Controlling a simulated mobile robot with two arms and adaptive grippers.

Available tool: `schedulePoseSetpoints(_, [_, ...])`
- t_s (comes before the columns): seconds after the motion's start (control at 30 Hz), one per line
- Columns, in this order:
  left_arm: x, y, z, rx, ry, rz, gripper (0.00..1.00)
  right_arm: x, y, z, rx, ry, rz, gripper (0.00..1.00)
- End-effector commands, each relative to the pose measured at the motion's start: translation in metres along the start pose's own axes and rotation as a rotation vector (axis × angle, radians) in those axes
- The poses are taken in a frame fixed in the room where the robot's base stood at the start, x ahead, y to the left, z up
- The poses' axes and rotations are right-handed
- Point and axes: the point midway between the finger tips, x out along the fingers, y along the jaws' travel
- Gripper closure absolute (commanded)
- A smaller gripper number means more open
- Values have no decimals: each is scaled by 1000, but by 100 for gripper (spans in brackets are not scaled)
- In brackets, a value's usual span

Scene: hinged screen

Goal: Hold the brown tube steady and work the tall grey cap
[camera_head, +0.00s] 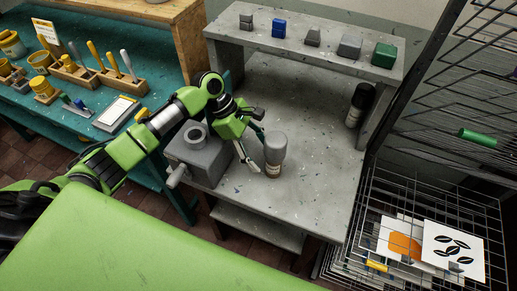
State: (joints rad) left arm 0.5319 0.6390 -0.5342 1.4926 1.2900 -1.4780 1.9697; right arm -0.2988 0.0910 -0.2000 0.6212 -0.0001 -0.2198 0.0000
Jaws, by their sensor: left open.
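The brown tube (272,171) stands upright on the grey workbench (312,190). The tall grey cap (275,147) sits on top of it and makes up most of its visible height. My left gripper (259,153) is open, just left of the tube and cap. Its fingers point toward them, and nothing shows between the fingers. I cannot tell whether a finger touches the cap. My right gripper is out of the picture.
A grey vise-like block (200,158) stands left of the gripper. A dark cylinder (359,105) stands at the back right. A raised shelf (300,50) holds several small blocks. Wire racks (470,195) border the right side. The bench right of the tube is clear.

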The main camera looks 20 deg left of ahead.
Motion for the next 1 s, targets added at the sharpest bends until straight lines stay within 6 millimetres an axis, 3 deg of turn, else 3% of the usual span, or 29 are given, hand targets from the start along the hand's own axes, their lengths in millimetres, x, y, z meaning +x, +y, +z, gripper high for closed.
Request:
schedulePoseSetpoints(0.37, [49, 1, -3, 4, -2, 2, 39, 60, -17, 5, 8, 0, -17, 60])
schedulePoseSetpoints(0.4, [48, 0, 1, 2, -3, -1, 39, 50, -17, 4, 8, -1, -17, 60])
schedulePoseSetpoints(0.67, [68, 0, 1, 2, -2, 1, 39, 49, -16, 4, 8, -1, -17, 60])
schedulePoseSetpoints(0.83, [68, 1, 1, 2, -1, 2, 81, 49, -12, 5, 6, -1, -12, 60])
schedulePoseSetpoints(0.93, [68, 1, 1, 2, -1, 2, 85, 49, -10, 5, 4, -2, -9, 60])
schedulePoseSetpoints(0.97, [68, 1, 1, 2, -1, 2, 71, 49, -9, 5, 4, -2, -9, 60])
schedulePoseSetpoints(1.0, [68, 1, 1, 2, -1, 2, 82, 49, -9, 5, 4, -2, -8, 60])
